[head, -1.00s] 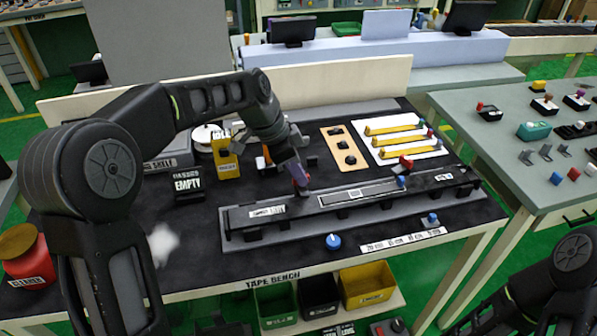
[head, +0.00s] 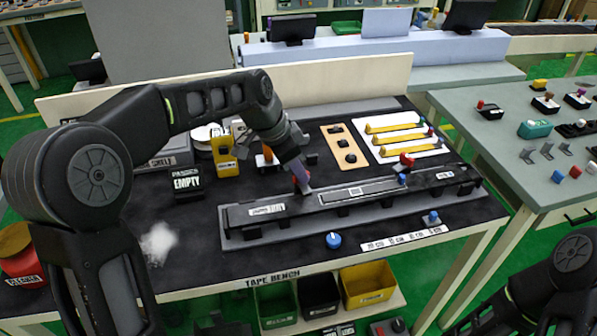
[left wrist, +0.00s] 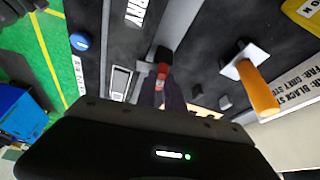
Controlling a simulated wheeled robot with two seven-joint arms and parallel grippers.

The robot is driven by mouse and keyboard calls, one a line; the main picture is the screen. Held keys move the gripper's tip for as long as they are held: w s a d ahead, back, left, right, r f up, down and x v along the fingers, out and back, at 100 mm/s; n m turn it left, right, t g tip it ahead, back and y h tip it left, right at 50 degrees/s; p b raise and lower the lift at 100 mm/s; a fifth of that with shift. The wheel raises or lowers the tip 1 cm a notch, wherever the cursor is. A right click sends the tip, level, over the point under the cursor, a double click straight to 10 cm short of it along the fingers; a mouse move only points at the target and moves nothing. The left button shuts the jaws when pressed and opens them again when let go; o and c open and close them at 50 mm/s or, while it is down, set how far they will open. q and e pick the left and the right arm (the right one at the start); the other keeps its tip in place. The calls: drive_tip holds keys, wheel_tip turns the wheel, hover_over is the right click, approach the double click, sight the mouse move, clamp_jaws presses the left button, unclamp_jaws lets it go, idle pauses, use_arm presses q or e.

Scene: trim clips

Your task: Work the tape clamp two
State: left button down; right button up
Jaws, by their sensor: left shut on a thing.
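A long grey fixture (head: 240,231) with a dark rail lies across the tape bench, with a labelled strip (head: 360,191) on top. A small red clamp lever (head: 297,180) stands at its back edge, left of the strip. My left gripper (head: 302,187) reaches down from behind and is shut on this lever. In the left wrist view the red lever (left wrist: 162,74) shows between the finger tips, on a dark block. The fingers partly hide it, and I cannot read a clamp number.
A blue knob (head: 333,240) and a length-marked strip (head: 404,239) lie in front. A second red-handled piece (head: 406,160) stands behind the fixture's right part. An orange-handled tool (head: 267,156) stands close behind my gripper. The front left of the bench is mostly clear.

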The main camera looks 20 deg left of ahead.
use_arm(q)
drive_tip(key=n+y+b, duration=0.1)
drive_tip(key=n, duration=0.2)
drive_tip(key=n+t+y, duration=0.1)
drive_tip(key=n, duration=0.2)
drive_tip(key=shift+s+d+t+b, duration=0.1)
drive_tip(key=shift+d+t+b, duration=0.1)
drive_tip(key=shift+t+b, duration=0.15)
drive_tip(key=n+y+b, duration=0.2)
drive_tip(key=n, duration=0.3)
drive_tip(key=shift+d+n, duration=0.1)
drive_tip(key=shift+n, duration=0.3)
drive_tip(key=c, duration=1.4)
unclamp_jaws()
drive_tip(key=shift+c, duration=0.2)
drive_tip(key=v, duration=0.8)
